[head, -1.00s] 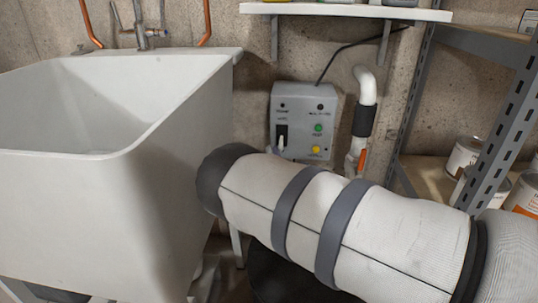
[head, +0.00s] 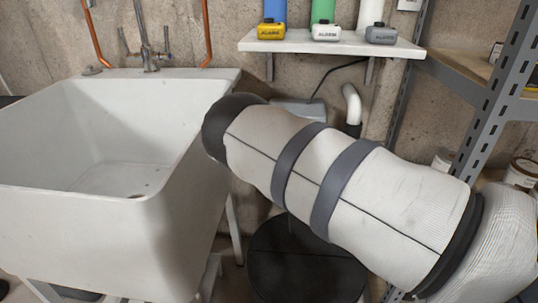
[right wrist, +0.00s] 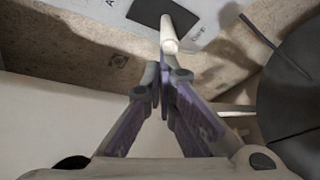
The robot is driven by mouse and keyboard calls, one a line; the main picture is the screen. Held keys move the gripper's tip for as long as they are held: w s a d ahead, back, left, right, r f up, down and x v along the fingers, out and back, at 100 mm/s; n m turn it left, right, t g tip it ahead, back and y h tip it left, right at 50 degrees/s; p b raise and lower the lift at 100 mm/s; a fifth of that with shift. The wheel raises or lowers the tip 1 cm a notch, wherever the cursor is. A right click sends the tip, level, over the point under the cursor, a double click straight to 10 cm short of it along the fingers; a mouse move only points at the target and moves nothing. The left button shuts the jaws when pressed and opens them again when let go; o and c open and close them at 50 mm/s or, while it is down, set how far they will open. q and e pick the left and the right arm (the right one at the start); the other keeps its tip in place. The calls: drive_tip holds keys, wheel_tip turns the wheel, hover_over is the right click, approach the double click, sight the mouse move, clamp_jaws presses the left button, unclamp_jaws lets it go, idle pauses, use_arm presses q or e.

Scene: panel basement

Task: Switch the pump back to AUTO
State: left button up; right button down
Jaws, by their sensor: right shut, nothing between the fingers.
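The grey pump control box (head: 298,108) is on the back wall in the head view, mostly hidden behind my right arm. In the right wrist view part of its pale face (right wrist: 212,14) shows at the top, with a dark switch plate (right wrist: 160,14) and a white switch lever (right wrist: 169,37). Partly readable letters stand on both sides of the plate. My right gripper (right wrist: 163,68) is shut and empty, its fingertips just below the lever's end. I cannot tell whether they touch it. The head view hides this gripper behind the arm. My left gripper is not in view.
A white utility sink (head: 120,180) stands left of my right arm. A wall shelf (head: 330,47) with several alarm units hangs above the box. A white pipe (head: 351,104) is right of it. A metal rack (head: 480,120) stands at right. A round black lid (head: 300,268) lies below.

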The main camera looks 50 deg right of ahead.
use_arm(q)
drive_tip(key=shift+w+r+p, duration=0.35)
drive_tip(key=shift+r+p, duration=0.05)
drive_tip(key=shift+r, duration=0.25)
use_arm(e)
drive_tip(key=shift+r, duration=0.85)
drive_tip(key=shift+f, duration=0.1)
